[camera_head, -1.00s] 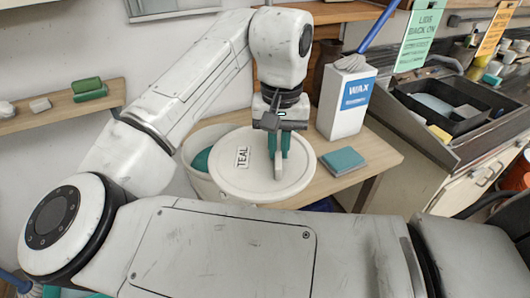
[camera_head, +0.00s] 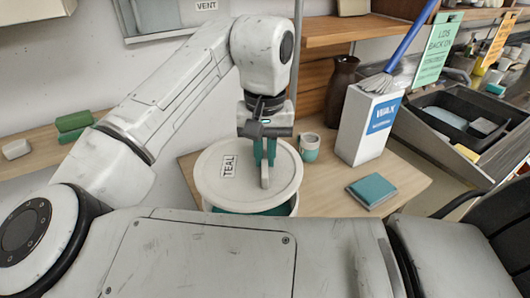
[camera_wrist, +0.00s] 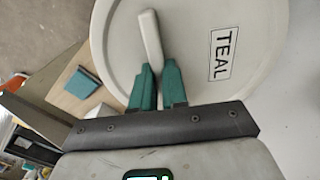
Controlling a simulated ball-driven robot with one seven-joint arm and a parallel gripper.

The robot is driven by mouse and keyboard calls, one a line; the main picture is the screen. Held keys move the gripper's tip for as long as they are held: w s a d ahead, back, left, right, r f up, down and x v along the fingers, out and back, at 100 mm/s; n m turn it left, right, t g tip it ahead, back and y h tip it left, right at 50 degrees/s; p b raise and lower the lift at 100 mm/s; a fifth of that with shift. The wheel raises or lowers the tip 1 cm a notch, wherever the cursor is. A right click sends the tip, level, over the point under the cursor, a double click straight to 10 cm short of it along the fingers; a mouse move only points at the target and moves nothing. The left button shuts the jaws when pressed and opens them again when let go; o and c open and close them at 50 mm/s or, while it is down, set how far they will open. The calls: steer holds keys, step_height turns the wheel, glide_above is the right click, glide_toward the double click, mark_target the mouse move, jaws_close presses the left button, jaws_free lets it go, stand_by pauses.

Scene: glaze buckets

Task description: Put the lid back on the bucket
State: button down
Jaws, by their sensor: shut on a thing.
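A round off-white lid (camera_head: 212,180) with a TEAL label is held by its upright bar handle (camera_head: 265,174) in my gripper (camera_head: 264,158), whose teal fingers are shut on the handle. The wrist view also shows the lid (camera_wrist: 190,60), its handle (camera_wrist: 150,38) and my gripper (camera_wrist: 157,84). The lid is over the white bucket (camera_head: 296,207), most of which is hidden. A strip of teal shows below the lid's front right edge, so the lid looks apart from the rim there. I cannot tell how high it is.
A cup (camera_head: 310,147), a brown vase (camera_head: 341,90) and a white WAX box (camera_head: 367,125) with a blue-handled brush stand behind and right. A teal tile (camera_head: 372,190) lies on the wooden table (camera_head: 410,178). Green blocks (camera_head: 75,125) lie on the left shelf.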

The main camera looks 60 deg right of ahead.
step_height(320, 180, down, 3)
steer(key=b, duration=0.3)
steer(key=shift+f, duration=0.2)
steer(key=shift+f+b, duration=0.3)
steer(key=shift+f, duration=0.6)
steer(key=shift+a+p, duration=0.1)
steer(key=shift+p, duration=0.25)
steer(key=shift+s+f, duration=0.1)
steer(key=shift+f, duration=0.7)
stand_by(1.9)
steer(key=c, duration=0.6)
jaws_free()
steer(key=shift+p, duration=0.3)
steer(key=shift+r+p, duration=3.5)
